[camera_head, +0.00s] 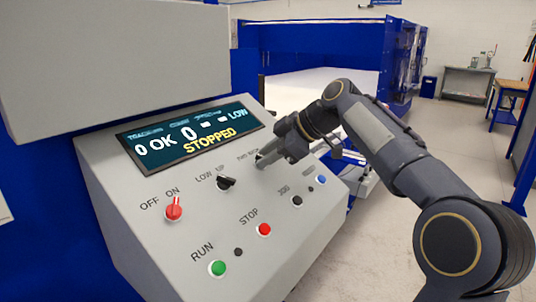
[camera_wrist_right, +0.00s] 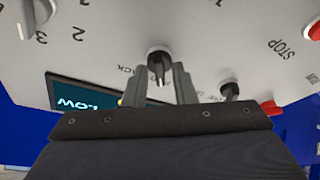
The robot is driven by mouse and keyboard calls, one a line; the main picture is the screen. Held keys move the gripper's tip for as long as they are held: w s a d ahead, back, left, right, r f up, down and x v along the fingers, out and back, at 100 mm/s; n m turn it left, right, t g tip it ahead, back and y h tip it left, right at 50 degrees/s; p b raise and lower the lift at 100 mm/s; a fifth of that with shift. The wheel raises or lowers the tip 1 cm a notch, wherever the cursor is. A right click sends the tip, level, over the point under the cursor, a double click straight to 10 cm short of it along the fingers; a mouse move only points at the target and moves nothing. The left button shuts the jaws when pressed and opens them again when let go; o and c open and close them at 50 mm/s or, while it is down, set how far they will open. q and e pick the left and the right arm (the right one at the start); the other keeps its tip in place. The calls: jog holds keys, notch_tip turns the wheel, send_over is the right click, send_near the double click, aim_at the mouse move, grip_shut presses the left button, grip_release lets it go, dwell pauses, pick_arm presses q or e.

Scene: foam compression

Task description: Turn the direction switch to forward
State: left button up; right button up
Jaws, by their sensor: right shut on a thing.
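The direction switch is a small dark knob at the upper right of the grey control panel (camera_head: 150,222), mostly hidden by my right gripper in the head view. In the right wrist view the direction switch (camera_wrist_right: 158,62) stands between the two fingers of my right gripper (camera_wrist_right: 159,75). The right gripper also shows in the head view (camera_head: 262,160), reaching in from the right, shut on the knob. The exact angle of the knob is hard to read. My left gripper is not in view.
The display (camera_head: 190,132) reads STOPPED and LOW. A black LOW/UP switch (camera_head: 226,183) sits left of the gripper. A red ON/OFF switch (camera_head: 174,208), red STOP button (camera_head: 264,230) and green RUN button (camera_head: 218,268) are nearby. A grey housing (camera_head: 110,60) overhangs the panel.

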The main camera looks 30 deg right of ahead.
jog(key=shift+n, duration=0.7)
jog(key=o, duration=0.6)
jog(key=shift+o, duration=0.2)
jog(key=p+v, duration=0.1)
jog(key=v, duration=0.6)
jog(key=shift+d+r, duration=0.3)
jog(key=shift+s, duration=0.2)
